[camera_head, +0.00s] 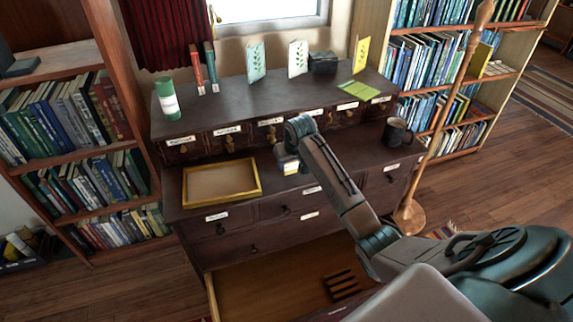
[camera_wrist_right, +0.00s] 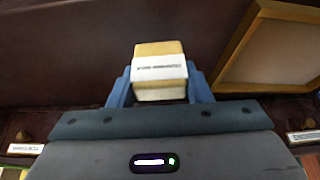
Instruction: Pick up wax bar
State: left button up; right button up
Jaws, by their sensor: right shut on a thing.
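The wax bar (camera_wrist_right: 160,86) is a pale yellow block with a white printed paper band around its middle. In the right wrist view it sits between the two blue fingers of my right gripper (camera_wrist_right: 160,90), which is shut on it. In the head view the bar (camera_head: 291,169) shows small below my right gripper (camera_head: 288,158), over the cabinet's lower ledge and right of the wooden tray. Whether it touches the ledge is hard to tell. My left gripper is not in the head view.
A wooden-framed tray (camera_head: 221,184) lies on the ledge; a dark mug (camera_head: 396,132) stands at its right end. A green canister (camera_head: 167,99) and upright cards stand on the cabinet top. A lower drawer (camera_head: 262,290) is pulled open. A wooden pole (camera_head: 446,110) stands at right.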

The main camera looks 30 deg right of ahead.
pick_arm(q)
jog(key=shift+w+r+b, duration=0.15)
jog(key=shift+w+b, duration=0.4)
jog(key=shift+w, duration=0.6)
pick_arm(e)
jog(key=s+a+r, duration=0.1)
jog(key=s, duration=1.3)
jog(key=shift+a+r, duration=0.2)
jog(key=shift+a, duration=0.1)
jog(key=shift+o, duration=1.4)
jog(key=shift+c, duration=0.8)
